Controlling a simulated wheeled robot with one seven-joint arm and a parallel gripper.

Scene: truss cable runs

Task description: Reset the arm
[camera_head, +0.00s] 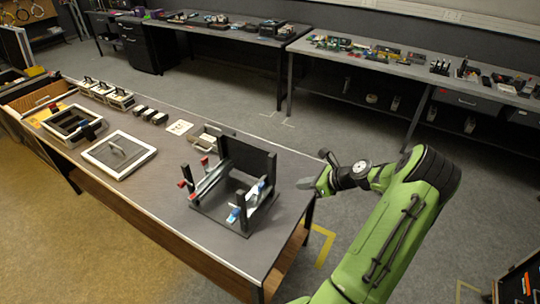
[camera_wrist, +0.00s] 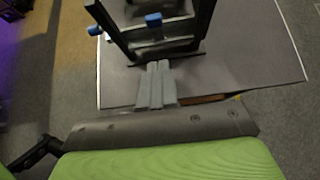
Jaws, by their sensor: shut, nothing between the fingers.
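My gripper (camera_head: 306,183) is at the end of my green arm, just off the right edge of the grey table (camera_head: 255,245) in the head view. Its two grey fingers (camera_wrist: 156,85) are together in the wrist view, with nothing between them. A dark truss stand (camera_head: 247,158) with a tall back panel, red clamps (camera_head: 183,183) and blue clamps (camera_head: 233,215) stands near that end of the table. Part of the stand also shows beyond my fingertips in the wrist view (camera_wrist: 120,42), with a blue piece (camera_wrist: 153,19). I cannot tell the exact gap between gripper and stand.
Benches with tools (camera_head: 370,58) line the back. Open grey floor (camera_head: 345,110) lies between table and benches.

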